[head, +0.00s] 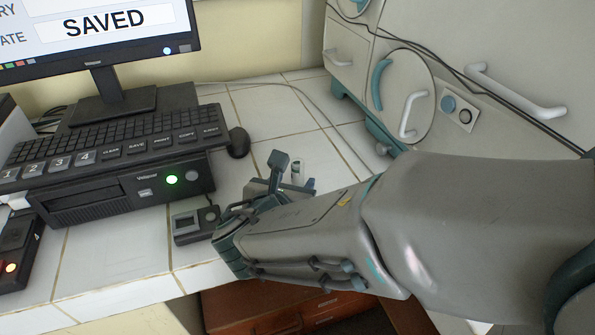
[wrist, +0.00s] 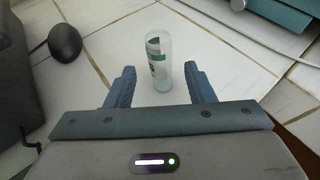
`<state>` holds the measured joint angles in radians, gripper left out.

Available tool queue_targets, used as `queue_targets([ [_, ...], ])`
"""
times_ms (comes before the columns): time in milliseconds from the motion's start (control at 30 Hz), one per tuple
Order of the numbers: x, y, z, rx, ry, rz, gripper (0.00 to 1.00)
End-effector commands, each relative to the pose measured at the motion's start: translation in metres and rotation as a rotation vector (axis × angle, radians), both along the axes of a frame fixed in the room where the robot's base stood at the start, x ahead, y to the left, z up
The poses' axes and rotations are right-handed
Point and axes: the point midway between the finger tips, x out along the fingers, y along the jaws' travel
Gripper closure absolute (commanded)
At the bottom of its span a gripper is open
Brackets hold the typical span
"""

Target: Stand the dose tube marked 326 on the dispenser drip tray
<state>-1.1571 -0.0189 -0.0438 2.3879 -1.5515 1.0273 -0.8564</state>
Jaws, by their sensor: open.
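A clear tube (wrist: 157,62) with a white and green label stands upright on the tiled bench, seen in the wrist view. I cannot read its number. It also shows in the head view (head: 297,172), partly hidden behind my gripper. My gripper (wrist: 160,88) is open, with one blue finger on each side of the tube's near end and gaps at both sides. In the head view my gripper (head: 285,172) is low over the bench near its front edge. I do not see a dispenser drip tray in either view.
A black mouse (head: 238,142), a keyboard (head: 110,140) on a black unit (head: 130,190), and a small grey device (head: 195,224) lie left of my gripper. A white cabinet (head: 450,60) with a round door stands behind right. Bare tiles (head: 275,110) lie between.

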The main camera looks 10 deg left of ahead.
Motion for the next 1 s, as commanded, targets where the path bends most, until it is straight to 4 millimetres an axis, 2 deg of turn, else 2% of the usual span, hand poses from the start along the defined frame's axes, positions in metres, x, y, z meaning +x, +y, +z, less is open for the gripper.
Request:
queue_targets([
  [400,0.046,-0.005,-0.016,0.000,0.000,0.000,0.51],
  [667,0.048,-0.005,-0.015,0.000,0.000,0.001,0.51],
  [833,0.048,-0.005,-0.015,0.000,0.000,0.000,0.99],
  [1000,0.048,-0.005,-0.015,0.000,0.000,0.000,1.00],
])
